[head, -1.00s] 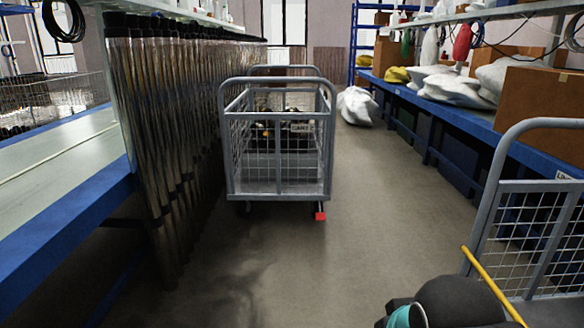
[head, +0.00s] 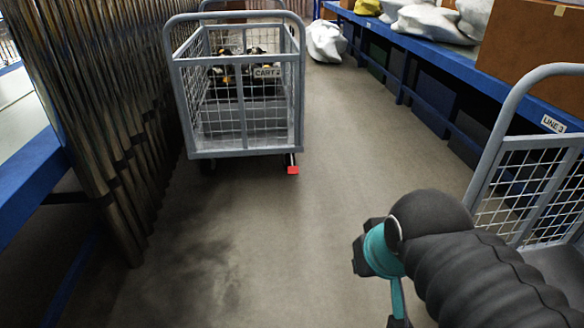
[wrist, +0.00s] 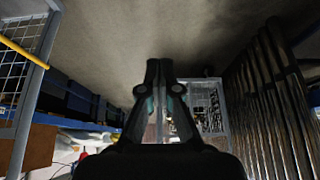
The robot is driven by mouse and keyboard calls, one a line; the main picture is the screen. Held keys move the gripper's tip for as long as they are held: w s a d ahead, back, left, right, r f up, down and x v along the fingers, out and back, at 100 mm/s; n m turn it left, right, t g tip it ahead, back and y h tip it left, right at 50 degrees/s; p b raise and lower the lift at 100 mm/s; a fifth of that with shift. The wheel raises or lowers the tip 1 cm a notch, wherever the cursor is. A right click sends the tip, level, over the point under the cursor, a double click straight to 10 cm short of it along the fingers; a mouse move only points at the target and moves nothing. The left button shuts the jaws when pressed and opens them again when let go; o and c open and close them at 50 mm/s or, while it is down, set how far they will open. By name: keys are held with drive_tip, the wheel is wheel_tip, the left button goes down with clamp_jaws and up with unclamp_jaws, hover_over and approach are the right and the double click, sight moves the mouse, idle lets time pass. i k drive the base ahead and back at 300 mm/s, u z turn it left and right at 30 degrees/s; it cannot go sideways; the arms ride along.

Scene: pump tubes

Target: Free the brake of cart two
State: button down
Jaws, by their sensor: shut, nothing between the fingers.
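Cart two (head: 238,153), a grey wire-mesh cart with a "CART 2" label (head: 267,72), stands ahead and left of centre on the floor. A small red brake pedal (head: 293,170) sticks out low at its near right corner, by the wheel. Whether the pedal is up or down is too small to tell. Dark parts lie inside the cart. My gripper (wrist: 160,66) is shut and empty in the wrist view, well apart from the cart, which shows there upside down (wrist: 213,84). In the head view my arm is at lower right; the fingertips are not clear.
Long metal tubes (head: 110,110) hang in a row along the left, by a blue-edged bench (head: 30,180). A white sack (head: 325,42) lies beyond. The middle aisle floor is clear.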

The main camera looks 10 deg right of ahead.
sight(294, 170)
drive_tip(key=z, duration=0.4)
drive_tip(key=k, duration=0.45)
drive_tip(key=u, duration=0.65)
drive_tip(key=i, duration=0.85)
drive_tip(key=u, duration=0.75)
drive_tip(key=i, duration=1.2)
drive_tip(key=z, duration=1.2)
drive_tip(key=i, duration=0.85)
drive_tip(key=z, duration=0.95)
